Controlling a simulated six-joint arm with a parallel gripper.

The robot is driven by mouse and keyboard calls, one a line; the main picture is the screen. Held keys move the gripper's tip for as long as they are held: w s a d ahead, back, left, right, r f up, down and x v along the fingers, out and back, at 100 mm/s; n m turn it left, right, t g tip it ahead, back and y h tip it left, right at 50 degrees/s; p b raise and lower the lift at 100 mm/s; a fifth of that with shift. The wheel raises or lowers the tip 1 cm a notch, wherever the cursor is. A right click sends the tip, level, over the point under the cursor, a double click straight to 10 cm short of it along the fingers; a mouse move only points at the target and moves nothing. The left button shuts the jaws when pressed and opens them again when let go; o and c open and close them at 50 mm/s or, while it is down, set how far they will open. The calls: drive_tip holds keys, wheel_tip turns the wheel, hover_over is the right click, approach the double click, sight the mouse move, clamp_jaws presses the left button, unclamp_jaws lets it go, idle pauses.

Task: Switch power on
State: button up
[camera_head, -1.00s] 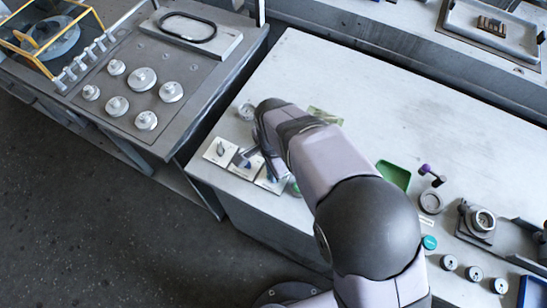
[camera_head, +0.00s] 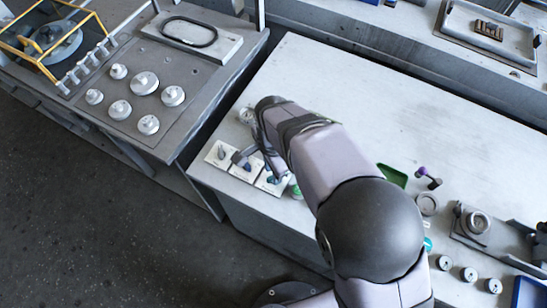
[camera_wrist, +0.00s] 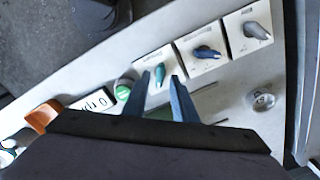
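Three white plates with lever switches stand in a row at the table's near left edge. In the wrist view they carry a teal lever (camera_wrist: 160,72), a dark blue lever (camera_wrist: 206,52) and a grey lever (camera_wrist: 257,31). In the head view the plates show as left plate (camera_head: 221,153), middle plate (camera_head: 246,168) and right plate (camera_head: 270,182). My gripper (camera_wrist: 159,80) is open, its two fingers apart, with the teal lever between the tips in the picture. I cannot tell whether they touch it. My arm partly hides the gripper in the head view. No plate's wording is readable.
A round green part (camera_wrist: 123,90) and a label plate (camera_wrist: 95,102) sit beside the teal lever's plate. A small round clear item (camera_wrist: 262,99) lies behind the switches. A green tray (camera_head: 392,175) and several round parts lie right of my arm. The table's back is clear.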

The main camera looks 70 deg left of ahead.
drive_tip(key=shift+r+p, duration=1.05)
drive_tip(key=shift+r, duration=0.65)
